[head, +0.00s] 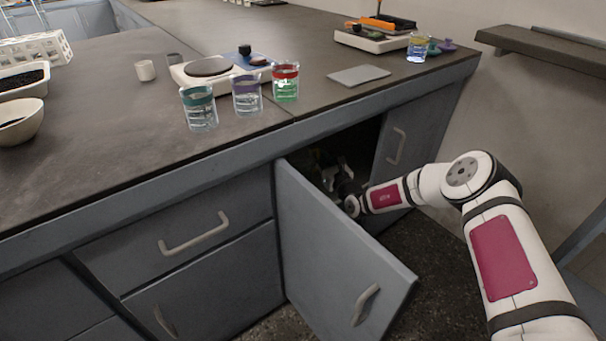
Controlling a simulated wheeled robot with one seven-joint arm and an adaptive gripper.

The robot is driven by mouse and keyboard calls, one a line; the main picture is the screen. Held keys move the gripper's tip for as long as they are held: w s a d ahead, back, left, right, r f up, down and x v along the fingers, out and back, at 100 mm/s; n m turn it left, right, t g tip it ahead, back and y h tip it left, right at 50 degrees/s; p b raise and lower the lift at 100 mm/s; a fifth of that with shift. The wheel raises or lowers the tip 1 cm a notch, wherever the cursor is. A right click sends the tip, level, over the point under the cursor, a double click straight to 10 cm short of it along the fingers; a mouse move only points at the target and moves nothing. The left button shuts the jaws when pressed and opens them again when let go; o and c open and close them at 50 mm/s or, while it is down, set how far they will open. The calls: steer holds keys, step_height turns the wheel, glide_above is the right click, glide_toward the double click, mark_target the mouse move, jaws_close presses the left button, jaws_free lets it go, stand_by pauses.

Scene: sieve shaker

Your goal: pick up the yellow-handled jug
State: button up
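My arm reaches from the right into the opened cabinet (358,150) under the bench. My gripper (330,172) is just inside the dark opening, above the open door's top edge. Its fingers are small and in shadow, so I cannot tell whether they are open or shut or on something. No yellow-handled jug can be made out; the cabinet's inside is mostly dark and partly hidden by the door and my gripper.
The open cabinet door (335,255) juts out left of my arm. On the bench stand beakers with teal (199,108), purple (247,95) and red (286,82) bands, beside a white balance (205,70). Another closed door (398,148) bounds the opening at right.

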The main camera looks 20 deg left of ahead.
steer(key=shift+w+a, duration=0.3)
jaws_close()
steer(key=shift+r, duration=0.15)
